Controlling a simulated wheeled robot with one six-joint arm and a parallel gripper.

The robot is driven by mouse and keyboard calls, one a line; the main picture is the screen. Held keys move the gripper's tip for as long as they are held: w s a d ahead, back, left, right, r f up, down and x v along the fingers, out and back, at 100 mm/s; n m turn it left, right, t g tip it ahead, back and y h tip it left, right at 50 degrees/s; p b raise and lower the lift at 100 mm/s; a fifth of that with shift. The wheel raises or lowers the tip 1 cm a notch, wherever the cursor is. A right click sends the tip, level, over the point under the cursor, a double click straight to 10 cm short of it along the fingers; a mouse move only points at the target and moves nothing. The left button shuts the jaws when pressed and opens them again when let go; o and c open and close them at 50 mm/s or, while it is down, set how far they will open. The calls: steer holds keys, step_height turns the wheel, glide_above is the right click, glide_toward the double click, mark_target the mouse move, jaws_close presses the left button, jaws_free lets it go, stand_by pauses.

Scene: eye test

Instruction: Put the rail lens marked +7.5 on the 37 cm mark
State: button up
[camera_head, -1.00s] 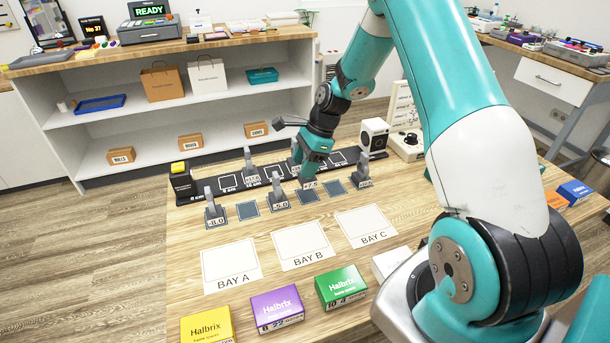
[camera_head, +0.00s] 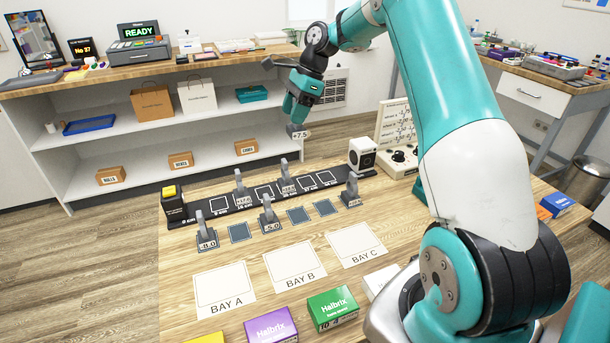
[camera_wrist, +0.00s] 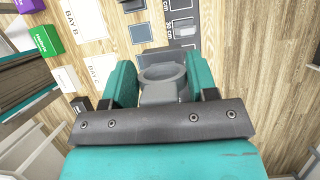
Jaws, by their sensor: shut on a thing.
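My gripper (camera_head: 296,122) is shut on the grey rail lens marked +7.5 (camera_head: 301,134) and holds it in the air above and behind the rail. In the wrist view the ring-shaped lens (camera_wrist: 162,76) sits between the jaws. The black rail (camera_head: 222,206) runs across the table from the 0 cm end, with white square outlines. Two lenses stand on it, one left of middle (camera_head: 240,184) and one near the middle (camera_head: 285,181). A 30 cm label shows on the rail in the wrist view (camera_wrist: 176,44); the 37 cm label is not clearly readable.
Lenses marked -8.0 (camera_head: 204,231) and -5.0 (camera_head: 268,214) and a third lens (camera_head: 351,191) stand before the rail, among empty dark pads (camera_head: 299,215). A yellow-topped block (camera_head: 172,204) and a white box (camera_head: 362,154) flank the rail. BAY mats (camera_head: 223,287) lie in front.

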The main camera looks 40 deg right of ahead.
steer(key=w+d+p, duration=0.1)
steer(key=w+d, duration=0.2)
steer(key=d, duration=0.1)
steer(key=shift+h, duration=0.3)
steer(key=shift+d+f+b, duration=0.25)
steer(key=shift+f+b, duration=0.85)
steer(key=shift+f, duration=2.25)
steer(key=shift+d+f+b, duration=0.25)
steer(key=shift+f+b, duration=0.85)
steer(key=shift+f, duration=2.2)
steer(key=shift+d+f+b, duration=0.25)
steer(key=shift+f+b, duration=0.85)
steer(key=shift+f, duration=2.25)
steer(key=shift+f, duration=0.1)
steer(key=o, duration=1)
